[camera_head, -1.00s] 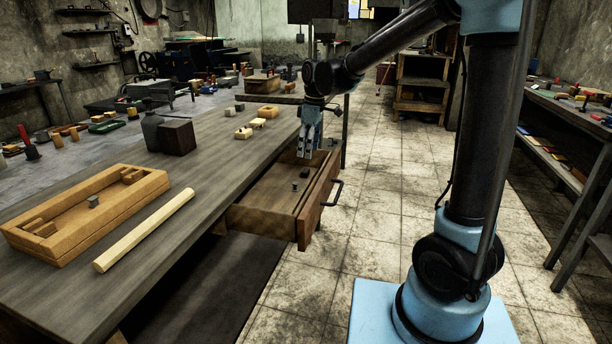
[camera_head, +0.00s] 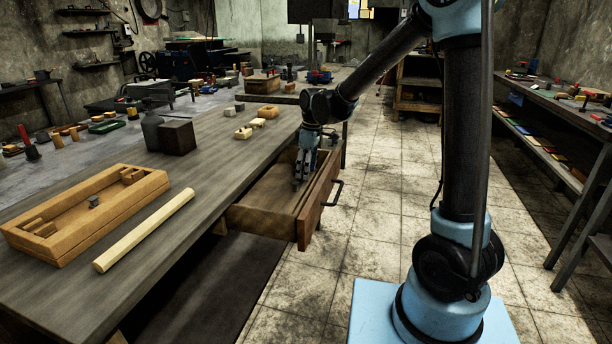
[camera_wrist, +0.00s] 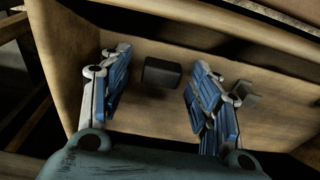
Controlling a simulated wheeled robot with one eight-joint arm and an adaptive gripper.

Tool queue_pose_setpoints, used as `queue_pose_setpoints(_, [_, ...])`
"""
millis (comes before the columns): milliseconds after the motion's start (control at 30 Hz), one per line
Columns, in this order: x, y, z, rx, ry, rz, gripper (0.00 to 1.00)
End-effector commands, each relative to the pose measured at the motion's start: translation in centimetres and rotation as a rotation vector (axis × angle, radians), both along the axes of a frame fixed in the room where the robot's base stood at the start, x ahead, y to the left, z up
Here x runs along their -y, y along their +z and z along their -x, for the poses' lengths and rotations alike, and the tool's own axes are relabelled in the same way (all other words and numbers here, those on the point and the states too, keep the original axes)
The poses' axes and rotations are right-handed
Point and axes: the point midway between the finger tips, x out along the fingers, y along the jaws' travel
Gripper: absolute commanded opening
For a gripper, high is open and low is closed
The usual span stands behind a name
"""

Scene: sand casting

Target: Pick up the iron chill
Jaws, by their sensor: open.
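A dark rectangular block (camera_wrist: 161,73), which looks like the iron chill, lies on the floor of the open drawer. In the wrist view it sits between the two blue-padded fingers of my gripper (camera_wrist: 157,84), nearer their tips, with a visible gap on each side. My gripper is open and holds nothing. In the head view my gripper (camera_head: 300,172) reaches down into the drawer (camera_head: 265,215) and hides the dark block. A smaller grey piece (camera_wrist: 248,93) lies just outside the right finger in the wrist view.
The drawer's front panel (camera_head: 318,205) and side walls surround my gripper closely. The workbench (camera_head: 215,190) above holds a wooden moulding frame (camera_head: 60,240) with a small grey block (camera_head: 93,201) in it, a pale wooden bar (camera_head: 145,230) and a dark box (camera_head: 177,137).

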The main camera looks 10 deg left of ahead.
Motion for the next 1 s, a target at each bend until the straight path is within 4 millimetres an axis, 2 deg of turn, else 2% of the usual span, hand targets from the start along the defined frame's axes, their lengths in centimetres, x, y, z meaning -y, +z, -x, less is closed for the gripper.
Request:
queue_pose_setpoints(100, [0.0, 0.0, 0.0, 0.0, 0.0, 0.0, 0.57])
queue_pose_setpoints(333, [0.0, 0.0, 0.0, 0.0, 0.0, 0.0, 0.06])
queue_pose_setpoints(733, [0.0, 0.7, 0.0, 0.0, 0.0, 0.0, 0.06])
queue_pose_setpoints(867, [0.0, 2.2, 0.0, 0.0, 0.0, 0.0, 0.06])
queue_pose_setpoints(1000, [0.0, 4.6, 0.0, 0.0, 0.0, 0.0, 0.06])
